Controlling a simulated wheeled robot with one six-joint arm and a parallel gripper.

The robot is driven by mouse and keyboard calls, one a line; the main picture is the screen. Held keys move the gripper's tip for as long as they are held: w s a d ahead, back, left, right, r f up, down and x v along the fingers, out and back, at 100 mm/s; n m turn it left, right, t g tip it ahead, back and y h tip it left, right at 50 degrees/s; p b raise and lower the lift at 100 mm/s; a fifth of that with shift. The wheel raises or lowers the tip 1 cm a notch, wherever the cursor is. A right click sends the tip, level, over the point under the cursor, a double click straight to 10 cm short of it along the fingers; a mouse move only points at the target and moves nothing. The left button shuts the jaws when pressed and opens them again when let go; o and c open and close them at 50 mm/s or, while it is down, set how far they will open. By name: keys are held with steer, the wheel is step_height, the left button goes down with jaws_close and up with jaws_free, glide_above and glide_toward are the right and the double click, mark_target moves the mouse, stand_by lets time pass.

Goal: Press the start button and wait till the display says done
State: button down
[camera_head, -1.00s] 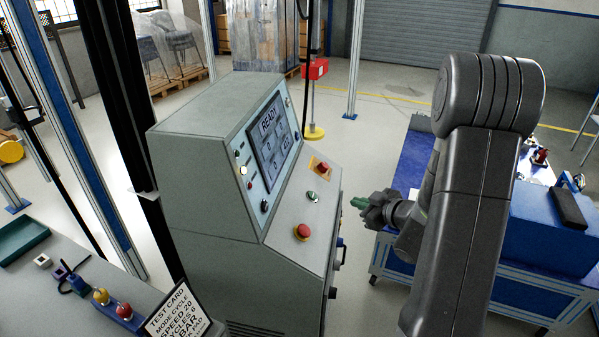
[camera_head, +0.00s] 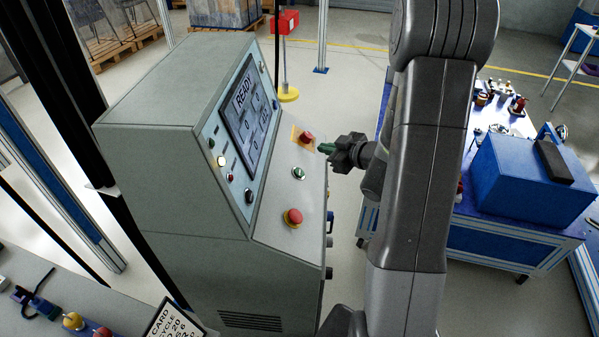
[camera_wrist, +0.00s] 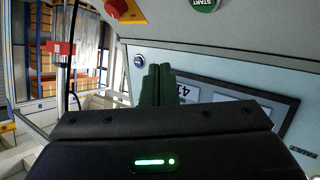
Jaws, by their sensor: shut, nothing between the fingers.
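A grey control console (camera_head: 180,85) stands left of my arm. Its tilted display (camera_head: 251,118) reads READY. In the wrist view the button marked START (camera_wrist: 203,4) is at the top edge, and the display (camera_wrist: 225,92) lies behind the fingers. My gripper (camera_head: 322,148) is shut and empty, its green fingertips near the upper red button, above and right of the start button. I cannot tell whether they touch anything.
A blue workbench (camera_head: 505,237) with a blue box (camera_head: 535,180) stands to the right. A table at lower left holds a test card (camera_head: 172,322) and coloured buttons (camera_head: 73,321). A red box on a yellow-based post (camera_head: 284,22) stands behind the console.

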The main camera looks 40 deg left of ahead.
mark_target(298, 168)
steer(key=a+f+b, duration=0.1)
steer(key=f+b, duration=0.1)
steer(key=s+a+f+b, duration=0.1)
steer(key=f, duration=0.1)
steer(key=a+f+b, duration=0.1)
steer(key=f+b, duration=0.1)
steer(key=shift+s+b, duration=0.3)
steer(key=shift+s, duration=0.05)
steer(key=shift+s+a+f+b, duration=0.25)
steer(key=shift+a+f+b, duration=0.3)
steer(key=shift+b, duration=0.15)
steer(key=shift+f, duration=0.15)
stand_by(1.1)
steer(key=shift+s+a+f+b, duration=0.15)
steer(key=shift+a+f+b, duration=0.05)
steer(key=shift+b, duration=0.2)
steer(key=shift+s+a+f+b, duration=0.1)
steer(key=shift+a+f+b, duration=0.05)
steer(key=shift+f+b, duration=0.25)
stand_by(0.5)
steer(key=shift+r, duration=0.2)
steer(key=shift+w+d+r+p, duration=0.2)
steer(key=shift+d+r+p, duration=0.2)
steer(key=shift+r+p, duration=0.2)
